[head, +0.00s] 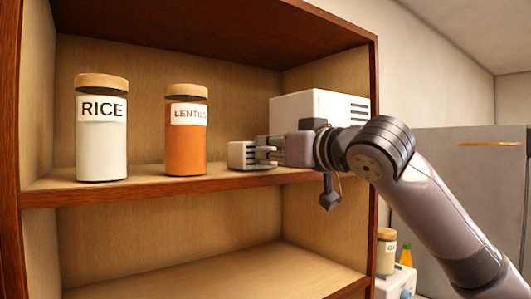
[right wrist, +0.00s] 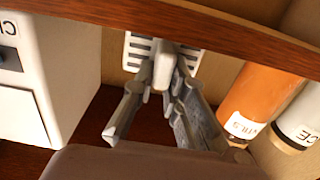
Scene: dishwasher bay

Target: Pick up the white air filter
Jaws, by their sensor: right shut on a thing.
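The white air filter (head: 240,155) is a small white block with dark slots. In the head view it is at the front of the upper shelf, right of the lentils jar. My right gripper (head: 266,151) reaches it from the right and is shut on it. In the right wrist view the fingers (right wrist: 164,66) close around a white middle part of the filter (right wrist: 134,50), with slots showing on both sides. The fingers hide part of it. I cannot tell whether it still touches the shelf. My left gripper is not in view.
A larger white vented box (head: 295,106) stands behind my right wrist; a white box (right wrist: 30,75) shows at left in the wrist view. Rice (head: 101,150) and lentils (head: 186,150) jars stand left on the shelf (head: 140,187). The lower shelf (head: 230,272) looks clear.

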